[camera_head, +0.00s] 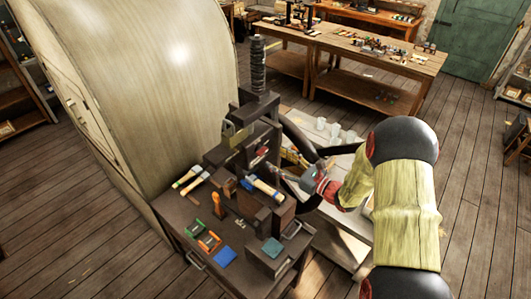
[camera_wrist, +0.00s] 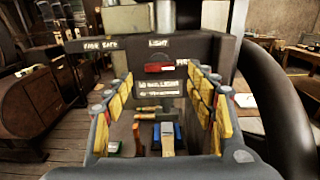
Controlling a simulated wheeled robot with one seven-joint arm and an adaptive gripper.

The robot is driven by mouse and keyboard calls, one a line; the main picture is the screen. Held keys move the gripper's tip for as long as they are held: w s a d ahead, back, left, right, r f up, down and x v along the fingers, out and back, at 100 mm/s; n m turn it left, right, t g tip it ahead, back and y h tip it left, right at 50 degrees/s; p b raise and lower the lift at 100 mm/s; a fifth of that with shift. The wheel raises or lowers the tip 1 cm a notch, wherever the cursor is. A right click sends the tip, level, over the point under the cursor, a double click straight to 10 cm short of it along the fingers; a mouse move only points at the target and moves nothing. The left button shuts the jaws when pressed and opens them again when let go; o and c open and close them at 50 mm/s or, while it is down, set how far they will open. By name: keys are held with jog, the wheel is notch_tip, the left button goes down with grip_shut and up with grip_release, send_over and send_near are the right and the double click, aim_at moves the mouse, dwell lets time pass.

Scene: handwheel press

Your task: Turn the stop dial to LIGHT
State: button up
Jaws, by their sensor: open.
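The stop dial (camera_wrist: 165,67) shows as a red bar on the dark front plate of the press in the wrist view. It lies about level, just below the LIGHT label (camera_wrist: 158,43). A PARK SAFE label (camera_wrist: 100,44) is at the upper left, and another label, partly hidden, is by the bar's right end. I cannot tell which end is the pointer. My gripper (camera_wrist: 160,82) is open, its yellow-padded fingers apart on either side of the view, with the dial between them in the picture and farther off. In the head view my gripper (camera_head: 308,181) is right of the press (camera_head: 240,150).
The black handwheel (camera_wrist: 275,95) stands close on the right of my gripper; its rim (camera_head: 293,132) also shows behind the gripper in the head view. Brushes (camera_head: 188,177), clamps and a blue block (camera_head: 226,256) lie on the dark bench (camera_head: 180,225). Open floor lies beyond.

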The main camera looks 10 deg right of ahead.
aim_at(264, 152)
jog(key=p+x, duration=0.1)
jog(key=x, duration=0.5)
jog(key=shift+w+a, duration=0.1)
jog(key=shift+a, duration=0.05)
jog(key=shift+c, duration=1.1)
jog(key=c, duration=0.9)
jog(key=shift+c, duration=0.2)
